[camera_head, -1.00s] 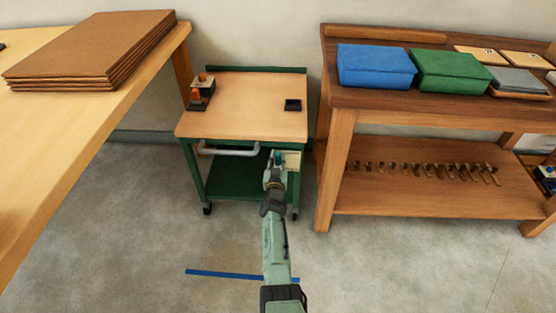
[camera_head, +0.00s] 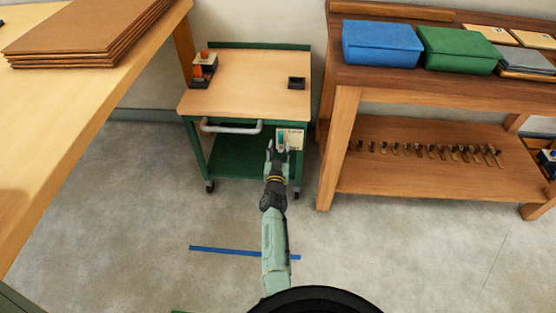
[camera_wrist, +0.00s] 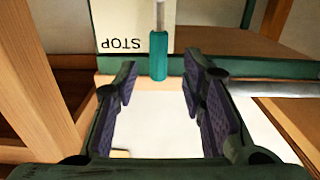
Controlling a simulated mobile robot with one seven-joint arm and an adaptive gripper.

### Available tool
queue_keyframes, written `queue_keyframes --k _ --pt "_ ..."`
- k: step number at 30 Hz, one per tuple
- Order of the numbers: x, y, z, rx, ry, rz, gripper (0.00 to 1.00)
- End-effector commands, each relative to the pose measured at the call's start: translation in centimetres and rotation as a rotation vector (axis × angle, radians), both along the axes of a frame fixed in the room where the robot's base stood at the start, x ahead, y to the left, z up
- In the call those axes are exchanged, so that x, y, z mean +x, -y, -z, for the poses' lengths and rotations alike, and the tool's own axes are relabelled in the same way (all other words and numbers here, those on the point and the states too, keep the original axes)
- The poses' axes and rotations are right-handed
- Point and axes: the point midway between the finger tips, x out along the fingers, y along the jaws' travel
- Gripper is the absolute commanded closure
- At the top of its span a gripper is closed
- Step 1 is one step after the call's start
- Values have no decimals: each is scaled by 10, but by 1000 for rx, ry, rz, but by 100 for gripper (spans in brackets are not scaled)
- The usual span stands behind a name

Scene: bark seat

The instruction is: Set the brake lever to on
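The brake lever is a teal handle on a pale metal stem (camera_wrist: 158,55), fixed to a white plate (camera_wrist: 120,35) with an upside-down STOP label in the wrist view. In the head view the plate (camera_head: 294,139) is on the front right of the green cart (camera_head: 237,126), under its wooden top. My gripper (camera_wrist: 160,75) is open and empty, its two purple-padded fingers spread to either side of the lever's handle end. Contact with the lever does not show. In the head view my gripper (camera_head: 275,148) is just in front of the plate and partly hides it.
A grey handlebar (camera_head: 231,128) is left of the plate on the cart's front. A wooden bench (camera_head: 345,140) with boxes stands close on the right. A wooden table (camera_head: 80,100) stands on the left. The floor in front, with blue tape (camera_head: 225,250), is clear.

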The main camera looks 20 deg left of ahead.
Motion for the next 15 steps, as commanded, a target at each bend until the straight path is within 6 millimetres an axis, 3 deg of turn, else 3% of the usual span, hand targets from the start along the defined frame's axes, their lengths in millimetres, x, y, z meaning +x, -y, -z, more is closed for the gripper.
queue_keyframes --k 6,15 --pt "-37 9 0 1 0 -4 62" --pt "-56 17 0 0 1 1 62"
